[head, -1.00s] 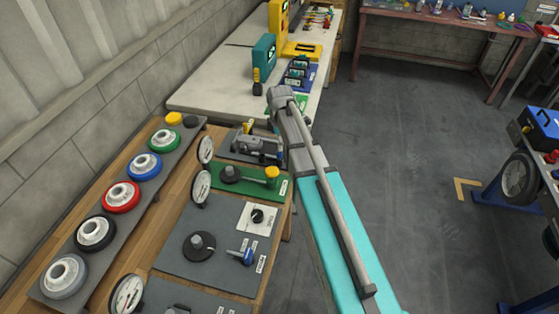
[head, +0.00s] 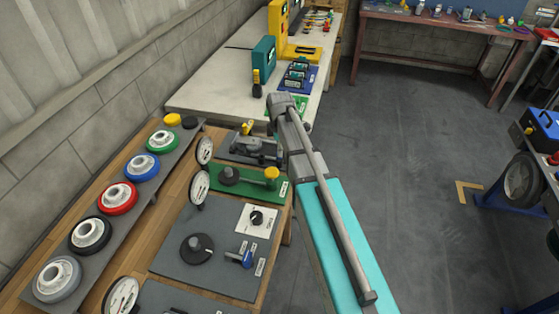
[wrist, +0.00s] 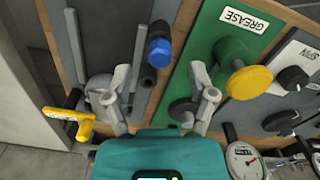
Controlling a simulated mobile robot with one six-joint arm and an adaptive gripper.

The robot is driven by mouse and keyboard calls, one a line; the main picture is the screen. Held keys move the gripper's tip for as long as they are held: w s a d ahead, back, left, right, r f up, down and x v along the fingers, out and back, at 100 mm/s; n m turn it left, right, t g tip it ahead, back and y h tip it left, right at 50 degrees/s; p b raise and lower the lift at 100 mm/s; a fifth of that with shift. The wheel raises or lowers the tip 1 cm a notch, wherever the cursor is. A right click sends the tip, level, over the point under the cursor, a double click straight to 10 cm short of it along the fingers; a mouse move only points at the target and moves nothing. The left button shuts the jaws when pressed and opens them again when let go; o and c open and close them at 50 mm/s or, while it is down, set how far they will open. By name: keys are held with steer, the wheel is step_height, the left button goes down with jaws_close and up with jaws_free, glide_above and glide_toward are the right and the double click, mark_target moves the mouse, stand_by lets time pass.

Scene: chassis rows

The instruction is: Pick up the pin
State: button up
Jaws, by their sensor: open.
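In the wrist view, a blue-headed part (wrist: 158,51), likely the pin, stands at the edge of a grey plate (wrist: 92,25). A dark rod (wrist: 150,76) shows just below the blue head; I cannot tell for certain whether they are one piece. My gripper (wrist: 160,74) is open, with one finger on each side of the dark rod and nothing held. The left finger overlaps a grey clamp-like fixture (wrist: 99,88) and the right one overlaps the green plate. In the head view my arm hides the gripper and the blue-headed part.
A green GREASE plate (wrist: 214,20) with a yellow knob (wrist: 248,82) lies close to the right finger. A yellow handle (wrist: 70,121) sticks out at the left. Dial gauges (head: 199,188) and coloured wheels (head: 118,198) line the wooden bench.

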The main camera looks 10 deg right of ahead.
mark_target(279, 160)
steer(key=shift+f+b, duration=1.35)
steer(key=shift+f, duration=0.35)
jaws_close()
